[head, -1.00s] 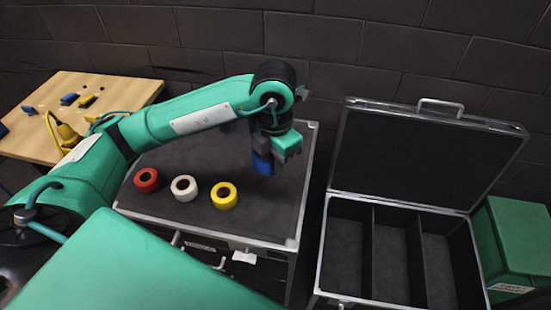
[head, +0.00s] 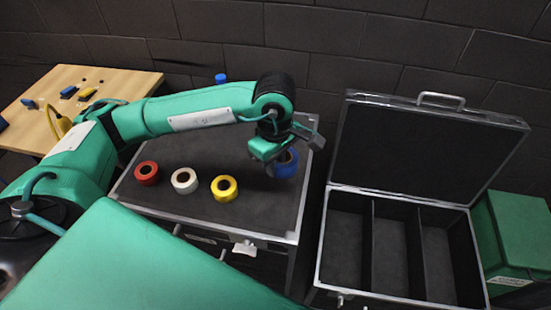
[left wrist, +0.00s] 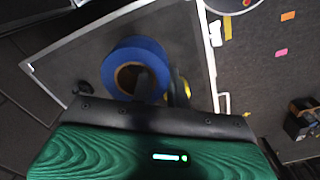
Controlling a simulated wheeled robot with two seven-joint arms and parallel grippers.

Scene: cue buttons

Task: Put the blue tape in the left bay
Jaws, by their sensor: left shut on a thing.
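My left gripper (head: 285,148) is shut on the blue tape (head: 290,170), a thick ring, above the right part of the dark case top. In the left wrist view the blue tape (left wrist: 142,50) shows its hole, with a dark finger across it. The open case to the right has three side-by-side compartments. Its left bay (head: 343,250) is empty, and the tape is to the left of it, outside the case. My right gripper is not in view.
Red tape (head: 146,173), white tape (head: 185,181) and yellow tape (head: 224,188) lie on the dark case top (head: 250,215). The open case's raised lid (head: 425,150) stands behind its bays. A green box (head: 515,240) is at far right. A wooden table (head: 100,85) is at left.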

